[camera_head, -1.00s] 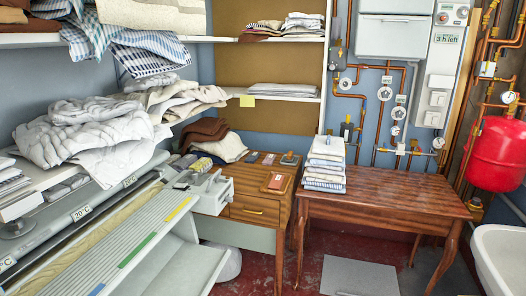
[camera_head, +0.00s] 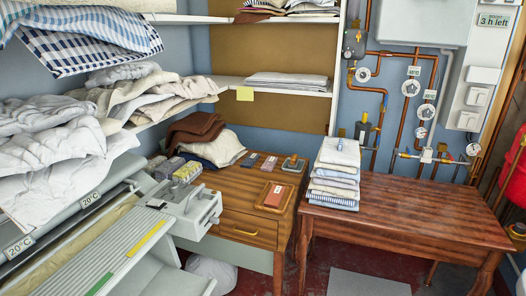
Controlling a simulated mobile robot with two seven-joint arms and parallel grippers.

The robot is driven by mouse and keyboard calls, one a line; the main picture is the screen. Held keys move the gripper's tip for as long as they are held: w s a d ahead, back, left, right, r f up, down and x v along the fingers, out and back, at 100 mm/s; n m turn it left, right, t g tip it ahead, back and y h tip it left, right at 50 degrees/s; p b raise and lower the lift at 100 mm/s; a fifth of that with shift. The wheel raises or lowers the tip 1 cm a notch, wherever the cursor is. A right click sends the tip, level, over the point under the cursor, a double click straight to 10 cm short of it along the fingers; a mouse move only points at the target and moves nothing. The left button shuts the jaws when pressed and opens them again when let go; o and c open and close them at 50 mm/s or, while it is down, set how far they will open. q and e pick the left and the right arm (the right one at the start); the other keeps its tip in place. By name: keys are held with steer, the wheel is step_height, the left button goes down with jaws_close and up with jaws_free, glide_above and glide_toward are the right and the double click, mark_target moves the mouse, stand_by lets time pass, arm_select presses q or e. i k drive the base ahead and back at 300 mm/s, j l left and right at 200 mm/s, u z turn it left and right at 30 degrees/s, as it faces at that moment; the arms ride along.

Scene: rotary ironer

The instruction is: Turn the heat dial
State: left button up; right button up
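Neither of my grippers is in view.
Crumpled white laundry (camera_head: 50,145) lies above the ironer. A wooden cabinet (camera_head: 250,230) and a brown table (camera_head: 420,210) with a folded stack (camera_head: 335,175) stand at the back. Pipes with gauges (camera_head: 411,88) line the wall. Red floor shows between the furniture.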

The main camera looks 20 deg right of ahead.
mark_target(173, 187)
steer(key=i+l+z, duration=0.1)
steer(key=i+l, duration=0.5)
steer(key=i+l+z, duration=0.15)
steer(key=i+l, duration=0.35)
steer(key=i, duration=0.25)
steer(key=u, duration=2.15)
